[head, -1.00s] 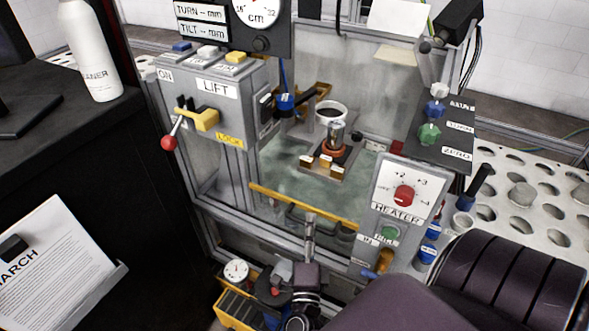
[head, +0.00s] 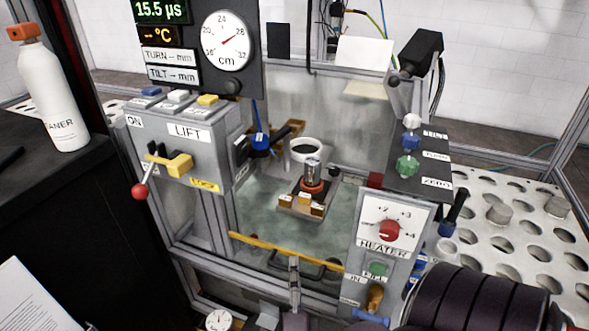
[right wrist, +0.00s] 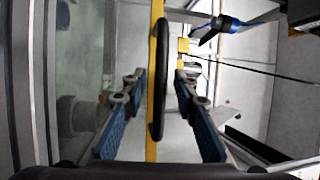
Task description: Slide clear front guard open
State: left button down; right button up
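The clear front guard has a yellow top strip (head: 262,244) across the front of the machine, with a black handle (head: 323,268) just below it. The guard stands low, and the enclosure above the strip is open to view. In the right wrist view, the black handle (right wrist: 157,90) and the yellow strip (right wrist: 152,150) run between the two blue-padded fingers of the right gripper (right wrist: 160,85). The fingers are open, with gaps on both sides of the handle. My left gripper is out of view.
The heater panel (head: 395,213) stands close right of the handle, and the lift box (head: 180,132) with its red-knobbed lever is left. Inside are a white cup (head: 305,149) and a small metal part on a block. A perforated table (head: 520,225) is at right.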

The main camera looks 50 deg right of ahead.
jog(key=v, duration=1.2)
jog(key=shift+r, duration=0.1)
